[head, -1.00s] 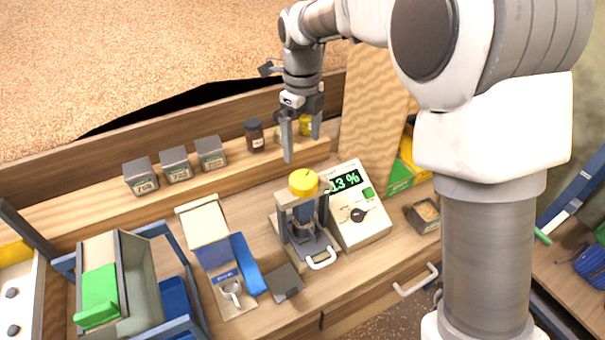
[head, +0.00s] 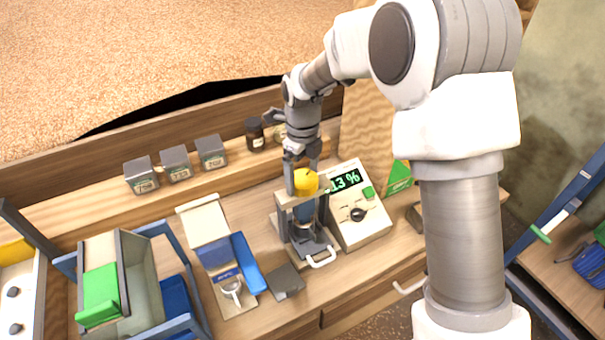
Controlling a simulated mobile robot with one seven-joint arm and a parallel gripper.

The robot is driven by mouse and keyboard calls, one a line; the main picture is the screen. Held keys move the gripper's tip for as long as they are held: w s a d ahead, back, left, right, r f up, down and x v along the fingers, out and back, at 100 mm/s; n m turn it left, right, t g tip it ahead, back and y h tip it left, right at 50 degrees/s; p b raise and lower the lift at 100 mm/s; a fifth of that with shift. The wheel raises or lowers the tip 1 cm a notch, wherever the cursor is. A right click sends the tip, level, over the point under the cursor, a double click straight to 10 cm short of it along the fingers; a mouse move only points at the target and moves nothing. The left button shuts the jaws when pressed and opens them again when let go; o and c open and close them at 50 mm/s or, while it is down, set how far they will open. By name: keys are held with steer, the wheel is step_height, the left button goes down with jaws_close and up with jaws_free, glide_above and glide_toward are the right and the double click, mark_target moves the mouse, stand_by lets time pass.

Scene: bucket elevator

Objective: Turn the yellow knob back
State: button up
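The yellow knob (head: 306,181) sits on top of a small grey press (head: 285,228) in the middle of the bench. A dark mark shows on the knob's top. My gripper (head: 303,178) points down over it, with one finger at the knob's left side and the other behind its right side. The fingers are apart and around the knob. I cannot tell whether they touch it.
A white meter (head: 362,225) reading 13 % stands close on the right of the press. A blue scoop-like tray (head: 245,264) and a dark grey block (head: 286,281) lie to the left. Several grey boxes (head: 176,164) and a dark jar (head: 254,133) line the back shelf.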

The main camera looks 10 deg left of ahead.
steer(key=c, duration=1)
